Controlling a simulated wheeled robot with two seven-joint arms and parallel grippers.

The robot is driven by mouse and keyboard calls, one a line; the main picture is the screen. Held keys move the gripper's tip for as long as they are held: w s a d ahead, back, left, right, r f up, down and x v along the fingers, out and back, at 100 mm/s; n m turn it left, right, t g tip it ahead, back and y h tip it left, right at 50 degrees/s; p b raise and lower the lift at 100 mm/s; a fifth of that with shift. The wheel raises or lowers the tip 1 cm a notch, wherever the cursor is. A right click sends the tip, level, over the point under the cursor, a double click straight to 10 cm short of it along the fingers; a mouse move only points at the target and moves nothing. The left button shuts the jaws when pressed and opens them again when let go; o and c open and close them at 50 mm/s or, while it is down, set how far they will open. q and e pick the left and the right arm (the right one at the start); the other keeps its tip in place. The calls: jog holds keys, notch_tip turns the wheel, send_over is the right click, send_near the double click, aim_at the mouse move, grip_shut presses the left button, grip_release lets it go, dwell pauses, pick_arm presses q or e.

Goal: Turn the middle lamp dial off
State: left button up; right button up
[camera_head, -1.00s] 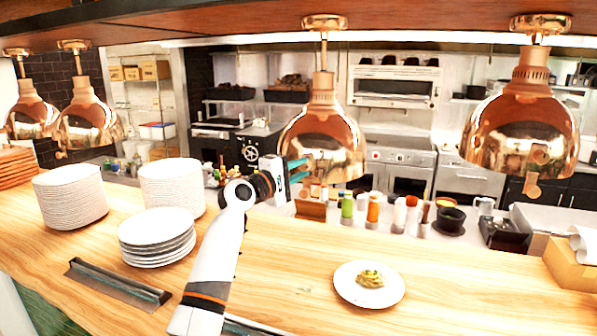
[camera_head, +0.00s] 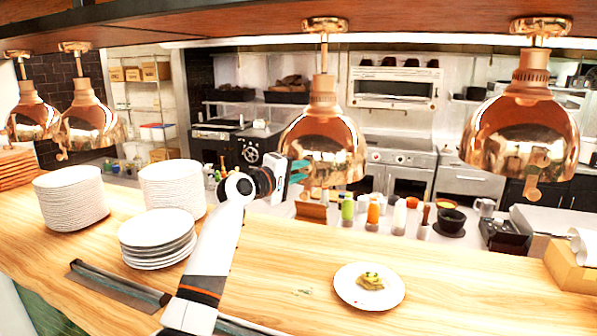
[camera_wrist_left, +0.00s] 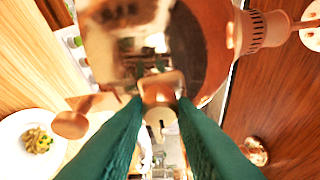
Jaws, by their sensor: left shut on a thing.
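The middle lamp (camera_head: 335,150) is a shiny copper dome hanging from the shelf, and it fills the upper part of the left wrist view (camera_wrist_left: 205,45). My left gripper (camera_head: 301,171) is at the dome's left front side. Its green fingers (camera_wrist_left: 160,103) are shut on the copper lamp dial (camera_wrist_left: 70,124) near its hub, close against the dome. The dial's rounded end sticks out to the left in the wrist view, beyond the fingers. The fingers hide part of the hub. My right gripper is not in view.
Another copper lamp (camera_head: 525,135) hangs at the right, and two more (camera_head: 88,122) hang at the left. Plate stacks (camera_head: 157,232) stand on the wooden counter (camera_head: 270,280) left of my arm. A plate of food (camera_head: 348,293) lies below the middle lamp. Bottles (camera_head: 372,212) stand behind.

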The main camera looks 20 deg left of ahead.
pick_arm(q)
jog(key=o, duration=0.7)
jog(key=shift+a+r, duration=0.15)
jog(key=shift+r, duration=0.1)
jog(key=shift+o, duration=1.4)
jog(key=shift+w+f, duration=0.1)
jog(key=shift+w, duration=0.05)
jog(key=shift+w+f, duration=0.15)
jog(key=shift+f, duration=0.05)
jog(key=shift+s+a+b, duration=0.1)
jog(key=shift+s+b, duration=0.2)
jog(key=shift+s, duration=0.25)
jog(key=b+v, duration=0.4)
jog(key=v, duration=0.7)
jog(key=shift+a, duration=0.1)
